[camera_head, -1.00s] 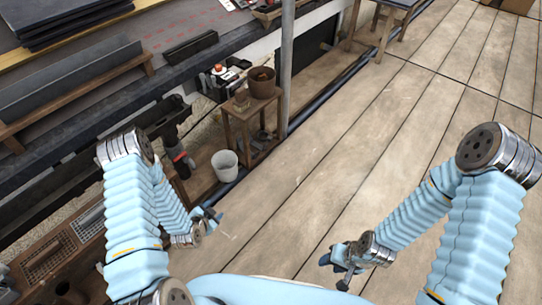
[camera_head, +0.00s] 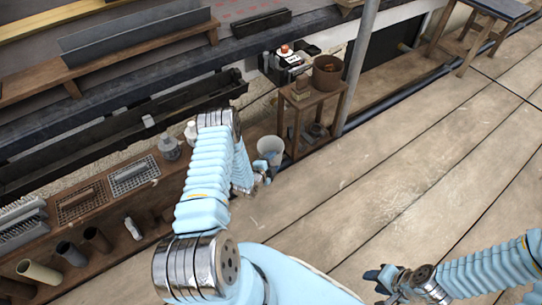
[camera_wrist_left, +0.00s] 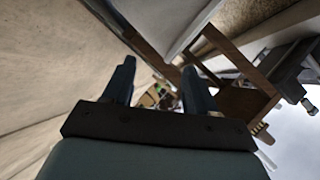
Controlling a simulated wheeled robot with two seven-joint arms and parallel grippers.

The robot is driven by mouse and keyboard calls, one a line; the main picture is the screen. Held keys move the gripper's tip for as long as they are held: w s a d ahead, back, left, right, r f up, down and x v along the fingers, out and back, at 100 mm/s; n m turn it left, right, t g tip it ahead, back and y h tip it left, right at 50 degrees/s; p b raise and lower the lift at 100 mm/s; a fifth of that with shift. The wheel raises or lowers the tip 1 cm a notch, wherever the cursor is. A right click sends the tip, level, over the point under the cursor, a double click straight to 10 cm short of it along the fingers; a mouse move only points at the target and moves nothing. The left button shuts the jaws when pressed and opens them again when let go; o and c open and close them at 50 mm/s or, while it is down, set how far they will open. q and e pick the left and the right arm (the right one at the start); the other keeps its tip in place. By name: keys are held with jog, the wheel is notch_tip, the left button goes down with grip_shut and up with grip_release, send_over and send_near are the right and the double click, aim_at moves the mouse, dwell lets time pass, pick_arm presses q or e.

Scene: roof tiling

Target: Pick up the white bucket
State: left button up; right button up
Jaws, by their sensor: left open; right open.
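The white bucket (camera_head: 270,147) stands upright on the floor beside a small wooden stand, in the middle of the head view. My left gripper (camera_head: 264,171) is just on the near side of the bucket and covers part of its lower side; I cannot tell whether they touch. In the left wrist view my left gripper (camera_wrist_left: 160,80) has its two fingers apart with nothing between them. I cannot make out the bucket for sure in that view. My right gripper (camera_head: 384,281) is open and empty over the bare floor, low in the head view.
The wooden stand (camera_head: 312,103) holding a brown pot (camera_head: 327,72) is right behind the bucket, near a grey pole (camera_head: 360,65). A low wooden shelf (camera_head: 110,250) with tubes and grates lies at left. The plank floor (camera_head: 410,170) at right is clear.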

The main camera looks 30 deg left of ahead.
aim_at(278, 156)
pick_arm(q)
jog(key=x, duration=0.3)
jog(key=shift+w+a+f+b, duration=0.1)
jog(key=shift+w+a+b, duration=0.1)
jog(key=shift+a+b, duration=0.1)
jog(key=shift+c, duration=0.3)
grip_shut()
dwell(0.9)
